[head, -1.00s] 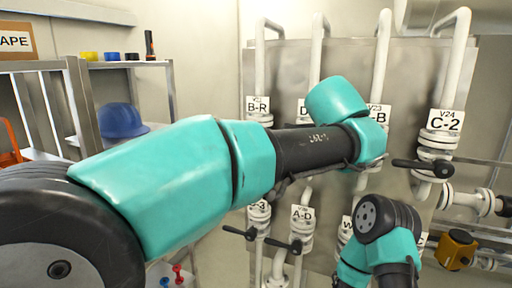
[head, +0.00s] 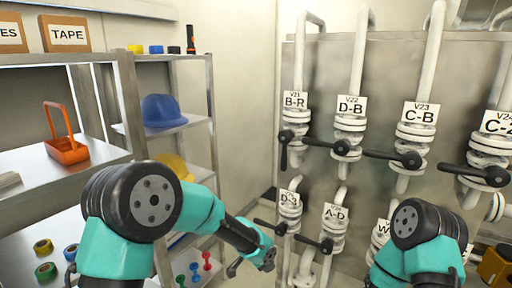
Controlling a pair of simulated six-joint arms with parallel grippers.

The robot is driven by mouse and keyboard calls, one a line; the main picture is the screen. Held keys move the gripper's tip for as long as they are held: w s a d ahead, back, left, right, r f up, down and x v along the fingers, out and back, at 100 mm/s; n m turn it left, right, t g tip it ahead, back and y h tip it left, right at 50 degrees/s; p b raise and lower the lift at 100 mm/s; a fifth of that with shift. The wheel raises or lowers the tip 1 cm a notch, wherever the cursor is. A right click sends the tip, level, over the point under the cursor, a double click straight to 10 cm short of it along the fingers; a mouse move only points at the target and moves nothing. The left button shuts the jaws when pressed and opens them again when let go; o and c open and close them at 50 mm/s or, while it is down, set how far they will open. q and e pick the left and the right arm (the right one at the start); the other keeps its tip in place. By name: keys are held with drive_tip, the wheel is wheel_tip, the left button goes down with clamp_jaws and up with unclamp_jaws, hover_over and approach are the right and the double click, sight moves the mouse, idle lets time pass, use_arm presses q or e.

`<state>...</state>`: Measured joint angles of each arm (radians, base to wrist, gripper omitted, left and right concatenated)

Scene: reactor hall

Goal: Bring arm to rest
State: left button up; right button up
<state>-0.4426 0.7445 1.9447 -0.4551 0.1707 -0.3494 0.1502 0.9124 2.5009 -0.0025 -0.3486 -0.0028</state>
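My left arm comes in at the lower left, and its far end points right and down in front of the shelves. My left gripper (head: 246,264) is small and dark at that end, beside the lower valves. It seems to touch nothing, but whether its fingers are apart or together cannot be made out. My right arm stands folded at the lower right edge, in front of the valve panel. Its gripper is outside the picture.
A steel panel (head: 398,72) carries labelled white pipes and black-handled valves, including V22 D-B (head: 348,128) and V23 C-B (head: 414,140). Shelves at the left hold an orange tool carrier (head: 66,150), a blue hard hat (head: 163,110), a yellow hard hat (head: 172,166) and tape rolls.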

use_arm(q)
drive_tip(key=s+a+f+n+g, duration=0.1)
drive_tip(key=s+a+f+n, duration=0.45)
drive_tip(key=a+f, duration=0.5)
drive_tip(key=s+a+f+n+g, duration=0.1)
drive_tip(key=s+a+f+n, duration=0.4)
drive_tip(key=s, duration=0.5)
drive_tip(key=s+a+f+n, duration=0.4)
drive_tip(key=s+a+f, duration=0.4)
drive_tip(key=s+a, duration=0.2)
drive_tip(key=shift+s+f+n+g+y, duration=0.15)
drive_tip(key=shift+s+n+g+y, duration=0.2)
drive_tip(key=shift+s+g+y, duration=0.1)
